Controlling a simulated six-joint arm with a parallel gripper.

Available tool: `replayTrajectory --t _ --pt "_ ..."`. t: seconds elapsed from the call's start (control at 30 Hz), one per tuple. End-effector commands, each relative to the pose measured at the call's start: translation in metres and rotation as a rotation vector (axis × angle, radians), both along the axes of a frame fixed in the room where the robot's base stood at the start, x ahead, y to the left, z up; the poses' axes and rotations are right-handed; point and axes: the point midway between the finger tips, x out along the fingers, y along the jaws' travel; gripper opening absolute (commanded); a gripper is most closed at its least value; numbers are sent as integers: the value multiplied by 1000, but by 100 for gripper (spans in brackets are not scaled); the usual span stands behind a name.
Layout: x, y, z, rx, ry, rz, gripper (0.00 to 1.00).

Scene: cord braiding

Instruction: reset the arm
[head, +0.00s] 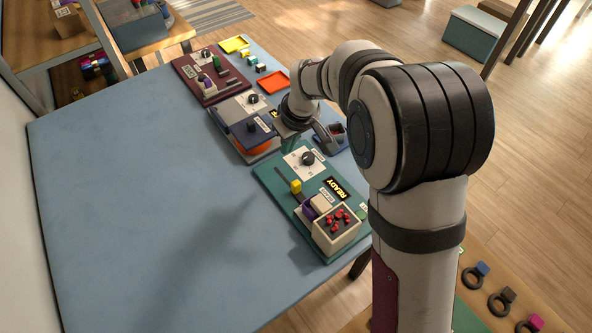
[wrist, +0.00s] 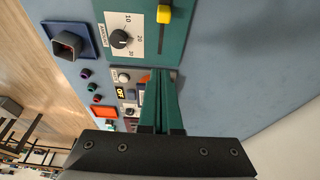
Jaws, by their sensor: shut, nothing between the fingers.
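My gripper (wrist: 161,78) shows in the wrist view as two green fingers pressed together, shut and empty. In the head view my gripper (head: 322,134) is over the right edge of the blue table (head: 120,190), between the teal station and the grey-blue station. The teal station (head: 270,180) has a dial (head: 308,158), a yellow slider knob (head: 296,187), a READY sign (head: 337,190) and a box with red pegs (head: 338,222). In the wrist view the dial (wrist: 119,38) and yellow knob (wrist: 164,14) lie beyond the fingertips, apart from them.
A grey-blue station (head: 243,122) with an orange part and a maroon station (head: 208,82) stand farther back. A blue square holder (wrist: 67,43) lies beside the teal station. Yellow (head: 235,44) and orange (head: 273,80) trays are at the far end. The table's left side is clear.

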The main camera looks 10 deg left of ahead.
Motion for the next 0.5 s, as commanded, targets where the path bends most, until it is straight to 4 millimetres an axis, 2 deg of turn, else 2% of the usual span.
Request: replayTrajectory --t 0.17,0.27,0.3,0.37,0.4,0.5 --pt "-5 -6 6 3 9 -28 0" --pt "-39 -43 37 21 70 -198 0" --pt "-65 -65 53 30 113 -309 0" --pt "-112 -96 71 44 182 -497 0" --pt "-145 -114 79 51 228 -623 0" --pt "-222 -144 85 65 326 -911 0"
